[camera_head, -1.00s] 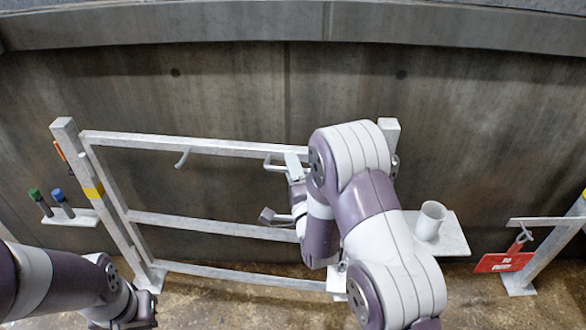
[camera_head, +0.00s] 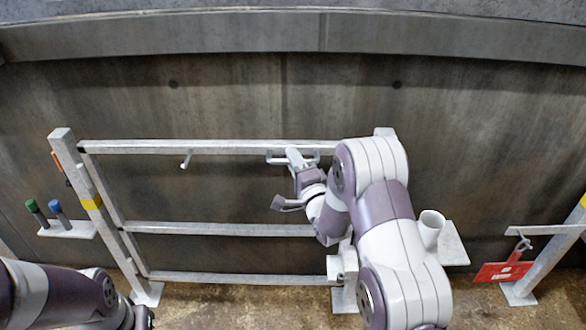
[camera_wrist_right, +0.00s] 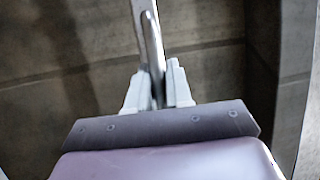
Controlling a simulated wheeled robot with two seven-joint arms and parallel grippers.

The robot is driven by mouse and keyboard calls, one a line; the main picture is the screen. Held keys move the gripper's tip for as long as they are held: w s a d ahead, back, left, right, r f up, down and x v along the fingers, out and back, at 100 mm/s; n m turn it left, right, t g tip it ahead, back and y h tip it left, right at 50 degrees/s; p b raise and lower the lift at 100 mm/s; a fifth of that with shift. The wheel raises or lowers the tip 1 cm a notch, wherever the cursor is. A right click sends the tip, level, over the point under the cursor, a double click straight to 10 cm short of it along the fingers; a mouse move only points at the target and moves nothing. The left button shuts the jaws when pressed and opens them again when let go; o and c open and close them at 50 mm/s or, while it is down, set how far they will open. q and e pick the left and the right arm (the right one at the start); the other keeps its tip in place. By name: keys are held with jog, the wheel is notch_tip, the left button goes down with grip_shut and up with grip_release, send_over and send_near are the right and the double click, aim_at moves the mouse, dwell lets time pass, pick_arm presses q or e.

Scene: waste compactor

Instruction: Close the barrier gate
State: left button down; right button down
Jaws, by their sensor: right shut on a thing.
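The barrier gate (camera_head: 215,229) is a pale metal frame with three rails. It stands upright, from the left post (camera_head: 90,180) with a yellow band towards the right post (camera_head: 386,132). Its right end is mostly hidden behind my right arm, so I cannot tell whether it touches that post. A small bar handle (camera_head: 275,159) sits at the top rail. My right gripper (camera_head: 293,155) is shut on this handle; the wrist view shows the bar (camera_wrist_right: 152,45) between the fingers (camera_wrist_right: 159,88).
A white mug (camera_head: 431,222) stands on a shelf (camera_head: 455,250) at the right post. A concrete wall (camera_head: 240,90) rises behind.

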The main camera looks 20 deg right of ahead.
jog(key=shift+w+d+r, duration=0.1)
jog(key=shift+w+r, duration=0.05)
jog(key=shift+w, duration=0.05)
jog(key=c, duration=1.1)
grip_release()
jog(key=shift+s+d+f, duration=0.15)
jog(key=shift+s+f, duration=0.15)
jog(key=shift+s, duration=0.05)
jog(key=v, duration=0.6)
jog(key=p+v, duration=0.1)
jog(key=v, duration=0.5)
jog(key=shift+r, duration=0.25)
